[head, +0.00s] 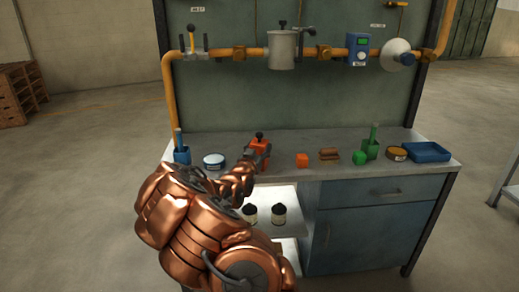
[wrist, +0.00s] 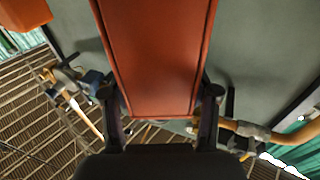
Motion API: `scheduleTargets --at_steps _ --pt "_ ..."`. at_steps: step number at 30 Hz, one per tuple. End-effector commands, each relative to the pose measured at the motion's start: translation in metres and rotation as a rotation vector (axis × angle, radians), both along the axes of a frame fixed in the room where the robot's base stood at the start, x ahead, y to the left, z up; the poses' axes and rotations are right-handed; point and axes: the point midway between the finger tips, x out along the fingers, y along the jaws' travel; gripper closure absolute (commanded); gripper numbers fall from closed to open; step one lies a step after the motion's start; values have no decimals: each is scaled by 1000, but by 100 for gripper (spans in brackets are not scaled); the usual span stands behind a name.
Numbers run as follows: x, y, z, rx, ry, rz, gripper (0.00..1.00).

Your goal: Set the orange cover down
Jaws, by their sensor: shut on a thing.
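The orange cover (head: 262,147) shows in the head view near the bench's left part, with a dark knob on top. My gripper (head: 252,159) is at its near left side, partly hidden by my arm. In the wrist view the cover (wrist: 158,55) is a long orange-red body between the two dark fingers of my gripper (wrist: 160,96), which is shut on it. The cover looks roughly upright in the head view. I cannot tell whether its underside touches the bench top (head: 330,173).
A blue holder (head: 182,156) and a round white tin (head: 214,161) are left of the cover. Right are an orange cube (head: 302,160), brown blocks (head: 329,154), green pieces (head: 360,158), a round tin (head: 397,154) and a blue tray (head: 428,152). A pipe (head: 240,53) runs above.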

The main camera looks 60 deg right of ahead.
Motion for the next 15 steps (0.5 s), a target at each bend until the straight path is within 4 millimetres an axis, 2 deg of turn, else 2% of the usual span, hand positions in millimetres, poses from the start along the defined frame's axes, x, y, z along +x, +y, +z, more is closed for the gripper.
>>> scheduleTargets --at_steps 11,12,15 --pt "-1 0 -3 0 -2 -1 83" --pt "-1 0 -3 0 -2 -2 39" --pt "-1 0 -2 -1 -3 -1 29"
